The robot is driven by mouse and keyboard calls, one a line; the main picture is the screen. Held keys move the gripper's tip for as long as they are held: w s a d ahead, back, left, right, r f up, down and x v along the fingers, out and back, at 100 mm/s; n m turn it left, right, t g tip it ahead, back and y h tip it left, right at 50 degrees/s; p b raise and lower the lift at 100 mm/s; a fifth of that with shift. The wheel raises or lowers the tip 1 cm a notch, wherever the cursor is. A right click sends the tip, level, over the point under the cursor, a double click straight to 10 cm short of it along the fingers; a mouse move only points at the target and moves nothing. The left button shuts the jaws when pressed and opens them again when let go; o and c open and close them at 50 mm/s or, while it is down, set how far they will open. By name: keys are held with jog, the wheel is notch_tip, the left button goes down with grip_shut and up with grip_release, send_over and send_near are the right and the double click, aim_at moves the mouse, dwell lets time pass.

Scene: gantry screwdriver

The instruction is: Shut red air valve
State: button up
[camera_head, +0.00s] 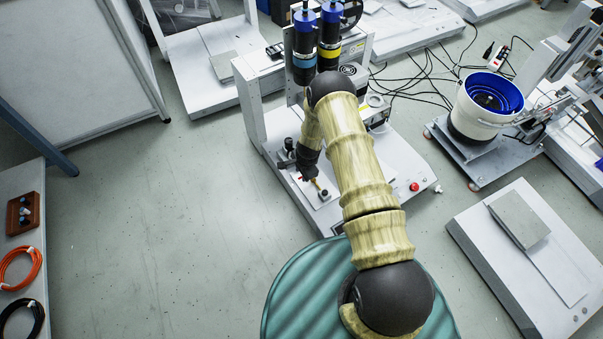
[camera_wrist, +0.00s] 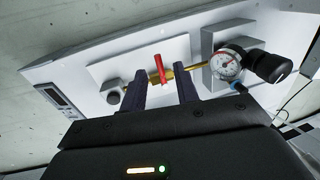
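The red air valve (camera_wrist: 159,68) shows in the wrist view as a red lever on a brass pipe (camera_wrist: 187,70). The lever stands across the pipe. My gripper (camera_wrist: 163,84) is open, its two dark fingers apart, with the lever between the finger tips in the picture. I cannot tell whether a finger touches it. In the head view my gripper (camera_head: 310,172) is down over the base plate of the white gantry machine (camera_head: 345,205), and a bit of brass shows beside it. The lever is mostly hidden there.
A pressure gauge (camera_wrist: 228,66) with a black knob (camera_wrist: 269,67) sits right of the valve, and a dark round fitting (camera_wrist: 113,97) sits left. In the head view, two screwdriver units (camera_head: 305,45) rise behind my arm. A red button (camera_head: 414,187) is at the machine's right. Open floor lies left.

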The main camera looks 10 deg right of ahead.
notch_tip(320, 180, up, 15)
jog(key=s+d+p, duration=0.1)
jog(key=s+p, duration=0.1)
jog(key=p, duration=0.3)
jog(key=shift+s, duration=0.4)
jog(key=shift+d+f, duration=0.1)
jog(key=s+d+r+n, duration=0.1)
jog(key=s+r+n, duration=0.25)
jog(key=r, duration=0.75)
jog(key=s+d+r+n, duration=0.15)
jog(key=r+n, duration=0.25)
jog(key=r, duration=0.6)
jog(key=s+d+r+n+p, duration=0.15)
jog(key=s+r+n, duration=0.45)
jog(key=s+r, duration=0.9)
notch_tip(320, 180, up, 32)
jog(key=p, duration=3.3)
jog(key=shift+s+d+r+t+h+p, duration=0.2)
jog(key=shift+d+r+t+h+p, duration=0.1)
jog(key=shift+d+h+p, duration=0.1)
